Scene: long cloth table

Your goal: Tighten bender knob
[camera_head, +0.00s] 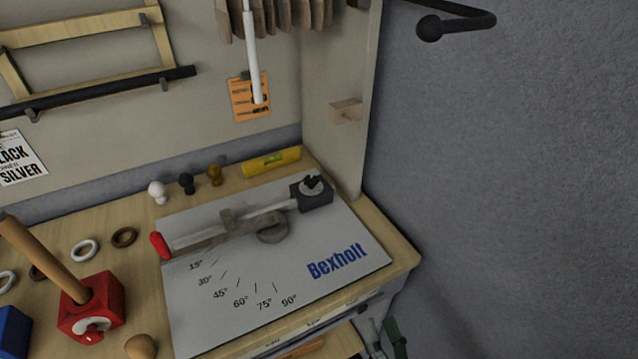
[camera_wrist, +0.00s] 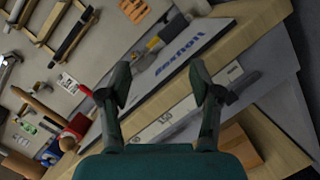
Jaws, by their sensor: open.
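The bender is a flat grey plate (camera_head: 330,290) marked "Bexholt" and with angle numbers, lying on the wooden bench. Its dark block with a black knob (camera_head: 313,184) sits at the plate's back right corner. A metal bending arm (camera_head: 215,236) with a red grip (camera_head: 160,245) lies across the plate, beside a round grey die (camera_head: 272,231). In the wrist view the plate (camera_wrist: 213,35) shows beyond my gripper (camera_wrist: 160,85). My gripper is open and empty, apart from the bender.
A yellow level (camera_head: 271,162) and several small knobs (camera_head: 186,183) stand behind the plate. A red block with a wooden handle (camera_head: 92,308) and rings (camera_head: 84,250) are at left. A wooden side panel (camera_head: 340,100) rises at the bench's right end.

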